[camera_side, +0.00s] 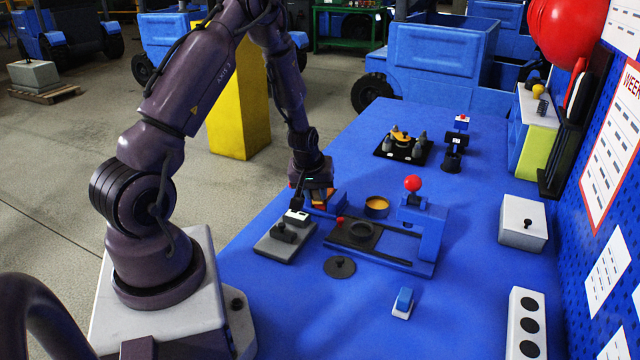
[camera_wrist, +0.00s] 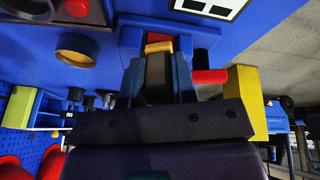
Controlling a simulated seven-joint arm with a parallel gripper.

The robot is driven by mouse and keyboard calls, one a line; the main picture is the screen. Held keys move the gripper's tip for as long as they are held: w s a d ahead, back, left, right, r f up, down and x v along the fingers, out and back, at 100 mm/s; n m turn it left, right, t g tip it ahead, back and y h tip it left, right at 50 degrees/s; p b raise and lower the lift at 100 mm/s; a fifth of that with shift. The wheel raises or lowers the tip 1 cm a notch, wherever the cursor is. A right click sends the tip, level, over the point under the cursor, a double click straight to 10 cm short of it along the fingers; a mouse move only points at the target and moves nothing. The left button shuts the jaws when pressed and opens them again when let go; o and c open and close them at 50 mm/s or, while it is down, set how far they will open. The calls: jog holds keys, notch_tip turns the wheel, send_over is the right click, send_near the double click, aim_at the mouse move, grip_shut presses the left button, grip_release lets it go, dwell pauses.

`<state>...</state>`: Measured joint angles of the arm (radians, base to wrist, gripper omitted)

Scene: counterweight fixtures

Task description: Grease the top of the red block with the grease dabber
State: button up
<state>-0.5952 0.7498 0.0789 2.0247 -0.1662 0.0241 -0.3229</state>
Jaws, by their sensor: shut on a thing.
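The red block (camera_wrist: 158,37) shows at the top centre of the wrist view, in a blue fixture. In the side view the red block (camera_side: 319,206) is small and partly covered by my gripper (camera_side: 317,194). My gripper is shut on the grease dabber (camera_wrist: 154,72), a dark piece with a yellow end between the fingers. The yellow end overlaps the red block in the wrist view; I cannot tell whether they touch. A round dark pot (camera_side: 377,204) with yellow contents stands to the right of the gripper.
A blue fixture with a red-ball lever (camera_side: 413,184) stands to the right. A grey plate with a black knob (camera_side: 285,236) lies in front. A dark disc (camera_side: 340,267) and a blue-and-white piece (camera_side: 403,302) lie nearer.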

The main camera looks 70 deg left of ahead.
jog(key=shift+w+a+r, duration=0.15)
jog(key=shift+w+a, duration=0.35)
jog(key=shift+w+a+r, duration=0.15)
jog(key=shift+w+a, duration=2.15)
jog(key=shift+a, duration=0.05)
notch_tip(320, 180, up, 8)
jog(key=shift+d, duration=0.1)
jog(key=shift+f, duration=0.5)
